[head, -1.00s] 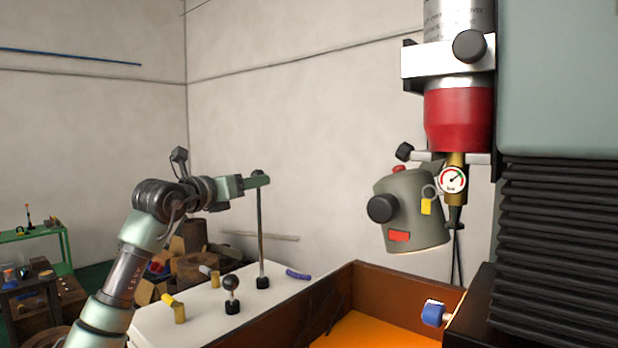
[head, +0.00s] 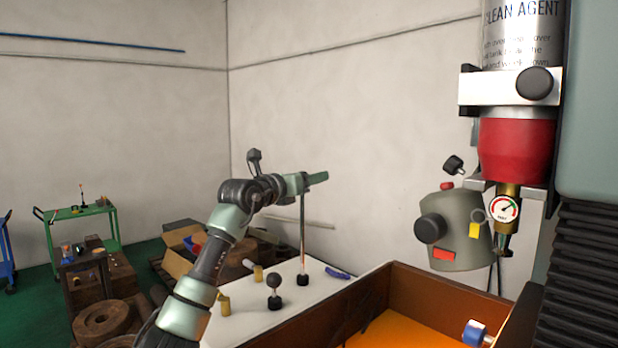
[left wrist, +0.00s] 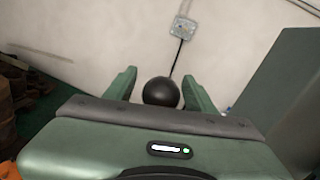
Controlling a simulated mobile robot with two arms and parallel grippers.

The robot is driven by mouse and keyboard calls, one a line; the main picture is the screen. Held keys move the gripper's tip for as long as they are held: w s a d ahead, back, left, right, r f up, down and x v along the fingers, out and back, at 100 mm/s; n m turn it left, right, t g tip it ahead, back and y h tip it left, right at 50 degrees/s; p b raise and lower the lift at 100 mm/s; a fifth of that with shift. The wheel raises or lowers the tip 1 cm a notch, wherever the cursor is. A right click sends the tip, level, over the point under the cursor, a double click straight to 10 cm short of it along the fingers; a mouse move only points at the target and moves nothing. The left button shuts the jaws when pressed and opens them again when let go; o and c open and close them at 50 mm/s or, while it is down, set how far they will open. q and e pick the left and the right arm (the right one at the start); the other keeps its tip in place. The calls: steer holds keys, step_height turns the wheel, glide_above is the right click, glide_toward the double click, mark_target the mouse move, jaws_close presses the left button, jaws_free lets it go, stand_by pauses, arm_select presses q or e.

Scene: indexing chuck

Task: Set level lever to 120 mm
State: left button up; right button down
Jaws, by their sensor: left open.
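My left gripper (head: 318,178) is open, its fingers pointing right. In the left wrist view, a black ball knob (left wrist: 161,93) shows between the two parted green fingers, and I cannot tell whether they touch it. A dark rod (left wrist: 176,58) runs from the knob to a grey plate (left wrist: 184,28). In the head view, a thin upright rod (head: 302,235) rises from a black base (head: 303,280) on a white top to behind or under the gripper, which hides its upper end. A shorter lever with a round dark knob (head: 274,281) stands beside it. No scale is legible. My right gripper is not in view.
The white top (head: 245,318) also holds yellow cylindrical pieces (head: 224,304) and a blue curved piece (head: 338,272). A brown-walled tray (head: 440,308) with an orange floor is at its right. A red-and-silver cylinder (head: 517,150) with a gauge (head: 504,209) hangs at the right.

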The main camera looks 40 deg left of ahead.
arm_select(q)
jaws_close()
stand_by(1.3)
